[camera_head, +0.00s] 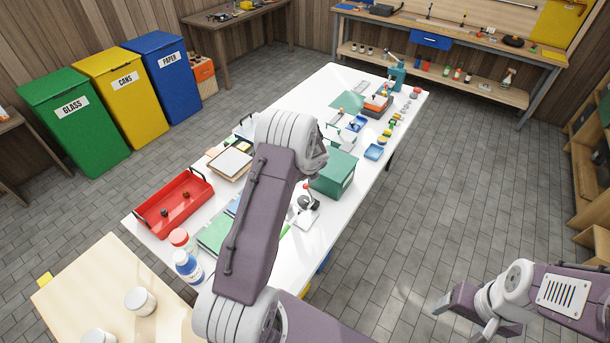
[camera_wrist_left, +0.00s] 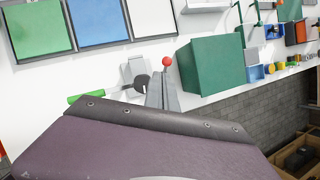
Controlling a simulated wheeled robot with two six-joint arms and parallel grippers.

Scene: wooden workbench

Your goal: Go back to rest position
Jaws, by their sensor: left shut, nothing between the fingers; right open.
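My left arm reaches up across the middle of the head view, over the white table (camera_head: 340,85); its gripper cannot be made out there. In the left wrist view my left gripper (camera_wrist_left: 163,90) shows as two grey fingers close together, shut with nothing between them. They point over the table near a small grey device with a red ball knob (camera_wrist_left: 166,61). My right gripper (camera_head: 467,316) is at the lower right of the head view, open and empty, above the grey tiled floor and clear of the table.
A green box (camera_head: 332,173), red tray (camera_head: 174,203) and blue-labelled bottle (camera_head: 187,267) stand on the table near my left arm. A wooden table (camera_head: 75,300) with white jars is lower left. Glass, cans and paper bins stand at left. Floor at right is free.

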